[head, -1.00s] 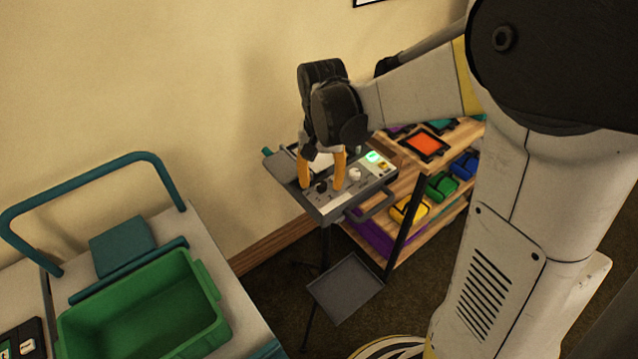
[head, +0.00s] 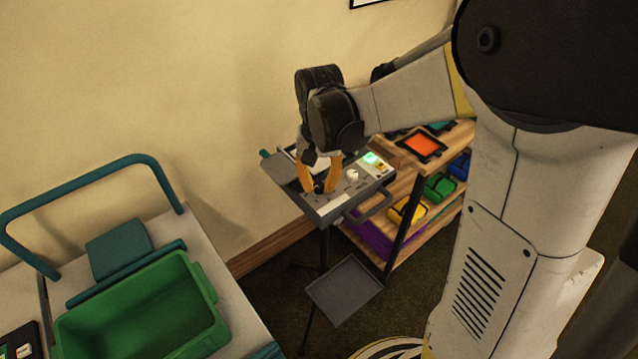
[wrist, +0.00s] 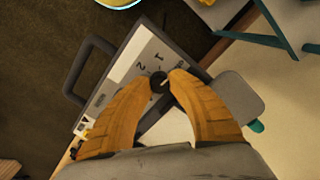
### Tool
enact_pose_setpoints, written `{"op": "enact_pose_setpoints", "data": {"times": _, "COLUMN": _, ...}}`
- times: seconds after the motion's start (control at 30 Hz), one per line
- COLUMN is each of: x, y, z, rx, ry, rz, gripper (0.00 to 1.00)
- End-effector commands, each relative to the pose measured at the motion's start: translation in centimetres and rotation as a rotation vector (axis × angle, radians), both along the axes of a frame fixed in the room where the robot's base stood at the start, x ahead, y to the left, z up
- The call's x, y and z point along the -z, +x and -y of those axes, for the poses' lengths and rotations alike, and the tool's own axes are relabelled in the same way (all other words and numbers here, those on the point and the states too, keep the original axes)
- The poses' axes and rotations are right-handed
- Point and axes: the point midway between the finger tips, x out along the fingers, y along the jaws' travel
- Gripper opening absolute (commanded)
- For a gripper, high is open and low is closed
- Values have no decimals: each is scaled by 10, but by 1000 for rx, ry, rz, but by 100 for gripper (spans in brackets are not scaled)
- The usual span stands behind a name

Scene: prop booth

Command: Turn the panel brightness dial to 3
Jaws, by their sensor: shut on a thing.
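A grey control panel (head: 336,208) stands on a thin stand by the wall. It carries a small black dial (head: 319,187) and a white knob (head: 352,175) to its right. My gripper (head: 320,184) points down, its orange fingers on either side of the black dial. In the wrist view the fingertips (wrist: 161,81) are shut on the black dial (wrist: 159,84). Printed numerals, seemingly 1 and 2, show beside it; other marks are partly hidden by the fingers. A light pointer mark shows on the dial, but I cannot tell which number it meets. The dial's name is unreadable.
A green lit display (head: 371,158) is at the panel's far right corner, and a handle (head: 372,208) juts from its front. A wooden shelf (head: 448,137) with coloured items stands close behind. A green bin (head: 140,310) sits on a cart at left. A grey tray (head: 344,290) is below.

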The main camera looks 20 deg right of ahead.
Motion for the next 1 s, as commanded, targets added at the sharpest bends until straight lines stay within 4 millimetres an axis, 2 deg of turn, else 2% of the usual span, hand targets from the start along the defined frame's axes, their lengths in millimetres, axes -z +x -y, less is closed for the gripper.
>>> {"op": "enact_pose_setpoints", "data": {"times": 0.27, "x": -1, "y": 0, "z": 0, "rx": -191, "ry": 0, "rz": 0, "gripper": 0}}
{"op": "enact_pose_setpoints", "data": {"times": 1.0, "x": 0, "y": 0, "z": 0, "rx": -893, "ry": 0, "rz": 0, "gripper": 0}}
